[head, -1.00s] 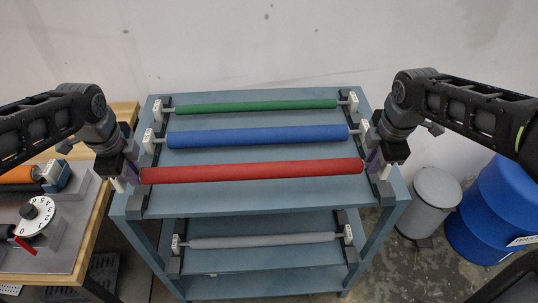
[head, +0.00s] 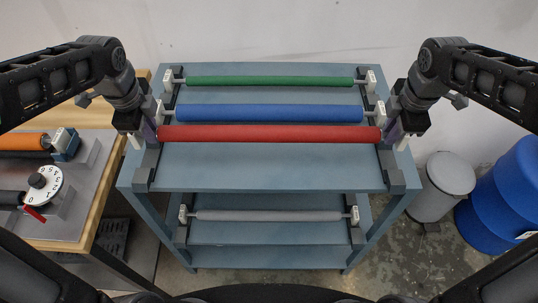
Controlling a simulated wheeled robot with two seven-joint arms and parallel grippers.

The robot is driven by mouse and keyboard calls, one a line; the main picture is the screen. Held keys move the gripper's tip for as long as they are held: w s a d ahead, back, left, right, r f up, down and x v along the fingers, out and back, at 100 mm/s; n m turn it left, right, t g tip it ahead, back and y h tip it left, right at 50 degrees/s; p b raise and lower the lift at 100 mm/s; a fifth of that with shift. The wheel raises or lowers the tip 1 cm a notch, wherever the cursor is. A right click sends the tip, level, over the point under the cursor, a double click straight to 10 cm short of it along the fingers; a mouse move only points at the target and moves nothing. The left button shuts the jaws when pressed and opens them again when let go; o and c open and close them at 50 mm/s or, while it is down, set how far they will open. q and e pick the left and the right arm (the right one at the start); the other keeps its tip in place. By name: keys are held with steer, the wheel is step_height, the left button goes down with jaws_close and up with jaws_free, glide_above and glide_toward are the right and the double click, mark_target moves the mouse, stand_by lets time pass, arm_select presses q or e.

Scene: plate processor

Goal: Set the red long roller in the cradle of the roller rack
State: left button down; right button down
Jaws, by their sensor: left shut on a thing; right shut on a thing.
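The red long roller (head: 270,134) spans the width of the roller rack (head: 270,178), just in front of the blue roller (head: 270,113) in the picture. My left gripper (head: 145,133) is shut on its left end. My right gripper (head: 394,132) is shut on its right end. The roller looks nearly level and above the rack's top shelf. The grippers hide its end shafts. Dark end supports show at the front left (head: 146,170) and front right (head: 392,172), with no roller in their front part.
A green roller (head: 270,82) lies at the back of the top shelf. A grey roller (head: 268,216) lies on the lower shelf. A wooden bench (head: 105,215) with an orange roller and dial stands left. A grey bin (head: 442,185) and blue barrel (head: 505,190) stand right.

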arm_select(q)
steer(key=shift+f, duration=0.2)
arm_select(e)
steer(key=shift+f, duration=0.25)
